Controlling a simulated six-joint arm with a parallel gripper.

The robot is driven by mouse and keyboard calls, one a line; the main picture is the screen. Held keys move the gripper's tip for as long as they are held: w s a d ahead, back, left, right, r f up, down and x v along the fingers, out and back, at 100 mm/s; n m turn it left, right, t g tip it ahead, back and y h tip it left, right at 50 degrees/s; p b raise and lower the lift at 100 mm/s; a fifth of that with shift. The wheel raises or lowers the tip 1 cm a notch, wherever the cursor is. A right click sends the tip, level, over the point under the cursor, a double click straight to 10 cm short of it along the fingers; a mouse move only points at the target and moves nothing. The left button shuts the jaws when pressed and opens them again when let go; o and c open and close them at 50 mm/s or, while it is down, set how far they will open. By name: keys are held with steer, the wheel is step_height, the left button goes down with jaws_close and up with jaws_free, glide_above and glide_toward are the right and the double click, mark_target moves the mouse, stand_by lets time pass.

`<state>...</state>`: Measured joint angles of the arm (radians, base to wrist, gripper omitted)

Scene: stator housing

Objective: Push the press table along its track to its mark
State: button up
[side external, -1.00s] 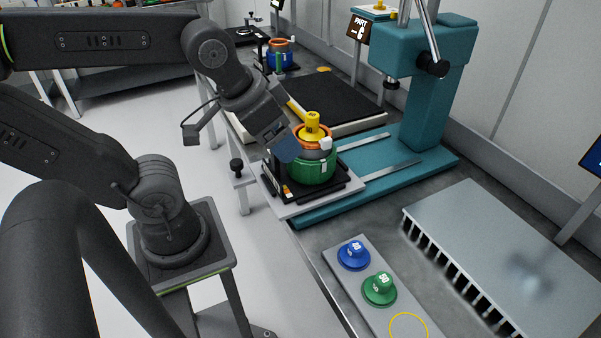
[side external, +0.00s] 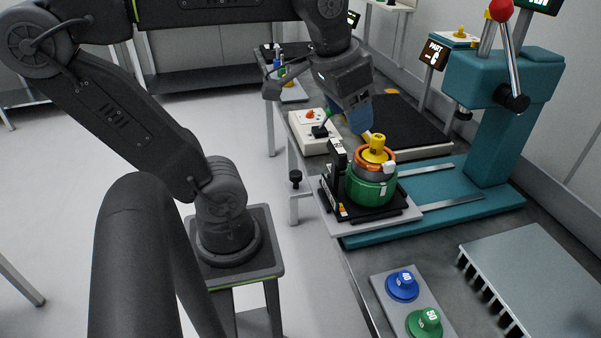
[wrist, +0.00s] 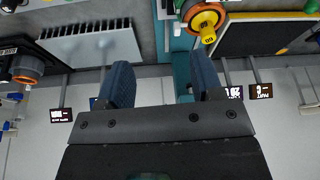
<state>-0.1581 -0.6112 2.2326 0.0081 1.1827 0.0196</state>
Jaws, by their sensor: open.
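The press table (side external: 410,214) is a light grey plate at the front end of the teal press base's rails (side external: 440,205). It carries a black fixture with a green stator housing (side external: 370,190), which has an orange ring and a yellow-topped plug (side external: 376,150). My gripper (side external: 362,122) is above and behind the housing, with blue fingers partly hidden behind the plug. In the wrist view my gripper (wrist: 162,82) is open with nothing between its fingers. The yellow plug (wrist: 207,25) shows there beyond the right finger. I cannot tell whether a finger touches anything.
The teal press column (side external: 495,130) with its red-knobbed lever (side external: 500,10) stands at the right. A white box with an orange knob (side external: 312,132) is left of my gripper. Blue (side external: 402,286) and green (side external: 424,322) knobs sit in front. A finned grey block (side external: 530,270) lies at right.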

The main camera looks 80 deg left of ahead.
steer(key=w+a+n+g, duration=0.2)
steer(key=a+n+g, duration=0.2)
steer(key=a, duration=0.7)
steer(key=n+g+h, duration=0.3)
steer(key=h, duration=0.1)
glide_above(297, 172)
steer(key=w+a, duration=0.4)
step_height(297, 172, down, 13)
steer(key=x, duration=1.4)
steer(key=shift+s, duration=0.2)
jaws_close()
